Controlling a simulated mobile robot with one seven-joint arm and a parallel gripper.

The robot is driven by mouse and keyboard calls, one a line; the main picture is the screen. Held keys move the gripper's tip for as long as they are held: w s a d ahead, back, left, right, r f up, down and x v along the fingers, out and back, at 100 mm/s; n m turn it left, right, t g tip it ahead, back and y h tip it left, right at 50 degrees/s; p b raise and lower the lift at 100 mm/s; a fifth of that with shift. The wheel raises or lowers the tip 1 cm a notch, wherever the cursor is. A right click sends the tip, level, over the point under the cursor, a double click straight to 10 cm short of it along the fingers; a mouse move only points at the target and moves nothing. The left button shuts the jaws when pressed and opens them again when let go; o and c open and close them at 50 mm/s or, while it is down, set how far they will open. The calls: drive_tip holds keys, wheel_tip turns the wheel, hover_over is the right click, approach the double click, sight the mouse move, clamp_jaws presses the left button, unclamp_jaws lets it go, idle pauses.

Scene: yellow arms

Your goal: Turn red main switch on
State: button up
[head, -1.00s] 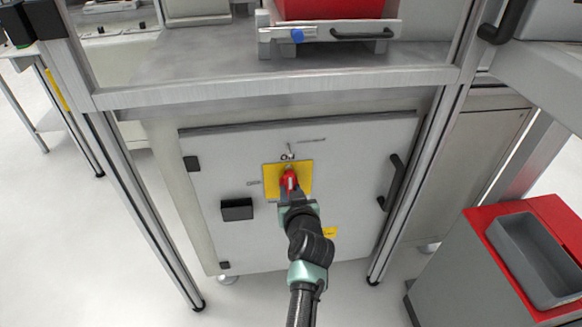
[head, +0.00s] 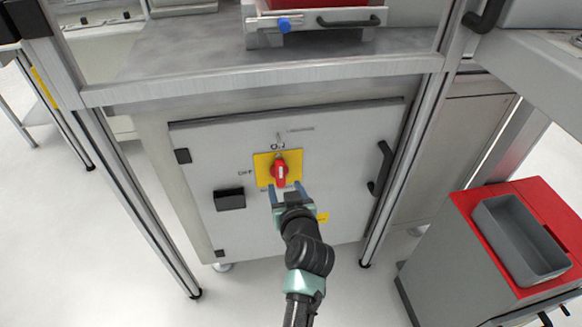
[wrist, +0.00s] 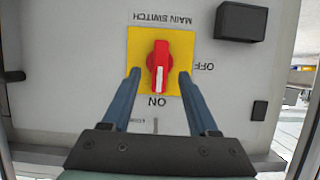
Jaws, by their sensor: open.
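The red main switch knob (head: 280,172) sits on a yellow plate (head: 262,162) on the grey cabinet door. Its handle stands vertical. In the wrist view the picture is upside down; the white line on the red knob (wrist: 158,60) points towards the ON label (wrist: 157,101), with OFF (wrist: 204,66) to the side. My gripper (head: 286,187) is open and empty in front of the knob. In the wrist view my gripper's two blue fingers (wrist: 159,74) appear either side of the knob, with gaps. In the head view the fingertips look apart from it.
The door has a black handle (head: 381,168) at right and a black box (head: 229,199) at left. Frame posts stand either side, and a metal worktop (head: 180,60) overhangs above. A red-topped cabinet with a grey bin (head: 520,243) stands at right.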

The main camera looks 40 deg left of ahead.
drive_tip(key=p+v, duration=0.1)
drive_tip(key=v, duration=0.7)
drive_tip(key=shift+p, duration=0.35)
drive_tip(key=shift+s, duration=0.1)
drive_tip(key=w+d+r+m+t+h, duration=0.15)
drive_tip(key=d+r+t, duration=0.3)
drive_tip(key=r, duration=0.65)
drive_tip(key=w+d+r+m+t+h, duration=0.1)
drive_tip(key=w+d+r+t, duration=0.3)
drive_tip(key=r, duration=0.8)
drive_tip(key=w+d+r+m+t+h, duration=0.1)
drive_tip(key=w+d+r+m+t, duration=0.1)
drive_tip(key=d+r, duration=0.65)
drive_tip(key=s+d+r+m+t+h+p, duration=0.1)
drive_tip(key=s+d+r+m+t+h, duration=0.15)
drive_tip(key=s+r, duration=0.45)
drive_tip(key=s+d+r+m+t+h+p, duration=0.1)
drive_tip(key=s+d+r+t+h, duration=0.2)
drive_tip(key=r, duration=0.8)
drive_tip(key=s+d+r+m+t+h+p, duration=0.1)
drive_tip(key=s+d+r+m+t+h, duration=0.2)
drive_tip(key=r, duration=0.6)
wheel_tip(320, 180, up, 27)
drive_tip(key=n+y+p, duration=0.1)
drive_tip(key=p, duration=2.6)
drive_tip(key=shift+d+f+y, duration=0.2)
drive_tip(key=shift+f+y, duration=0.05)
drive_tip(key=shift+y, duration=0.15)
